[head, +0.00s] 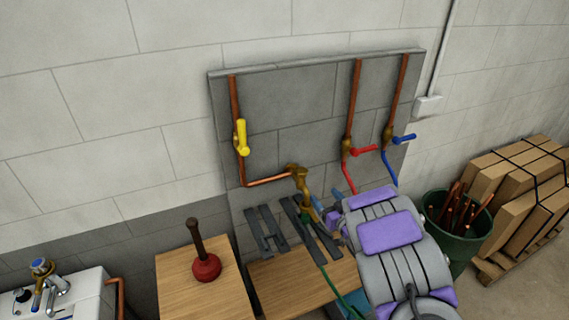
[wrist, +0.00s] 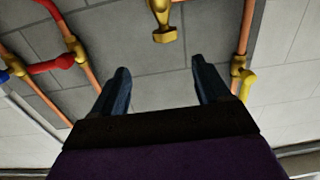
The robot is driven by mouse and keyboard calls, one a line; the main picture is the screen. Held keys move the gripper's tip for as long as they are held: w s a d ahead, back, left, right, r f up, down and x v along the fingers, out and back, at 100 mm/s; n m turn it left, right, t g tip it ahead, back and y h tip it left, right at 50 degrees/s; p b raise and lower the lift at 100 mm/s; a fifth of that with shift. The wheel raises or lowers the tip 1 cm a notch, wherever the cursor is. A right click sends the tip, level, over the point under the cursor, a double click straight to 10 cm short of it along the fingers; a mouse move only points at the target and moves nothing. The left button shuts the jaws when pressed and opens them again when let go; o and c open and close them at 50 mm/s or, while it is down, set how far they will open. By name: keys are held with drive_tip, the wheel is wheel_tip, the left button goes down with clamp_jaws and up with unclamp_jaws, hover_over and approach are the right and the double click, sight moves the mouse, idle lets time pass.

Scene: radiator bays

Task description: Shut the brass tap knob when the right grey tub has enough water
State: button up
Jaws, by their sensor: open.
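The brass tap (head: 298,176) sits at the end of the copper pipe on the grey wall panel. It also shows at the top middle of the wrist view (wrist: 162,20), beyond my fingertips. My gripper (wrist: 160,76) is open, with its two blue fingers apart and nothing between them. In the head view my arm reaches in from the lower right, and the gripper is close to the tap, just below and right of it. Whether it touches cannot be told there. I cannot make out the right grey tub or any water level; my arm hides part of that area.
A yellow-handled valve (head: 241,138), a red-handled valve (head: 362,150) and a blue-handled valve (head: 403,138) are on nearby pipes. A green hose (head: 327,277) hangs below the tap. Dark slatted racks (head: 262,234) and a red plunger (head: 206,267) stand on wooden tops. A green bin (head: 459,238) is right.

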sight(299, 168)
drive_tip(key=x, duration=1.1)
drive_tip(key=a+x, duration=0.1)
drive_tip(key=x, duration=0.5)
drive_tip(key=shift+a+r, duration=0.1)
drive_tip(key=shift+r, duration=0.1)
drive_tip(key=shift+w, duration=0.1)
drive_tip(key=c, duration=0.9)
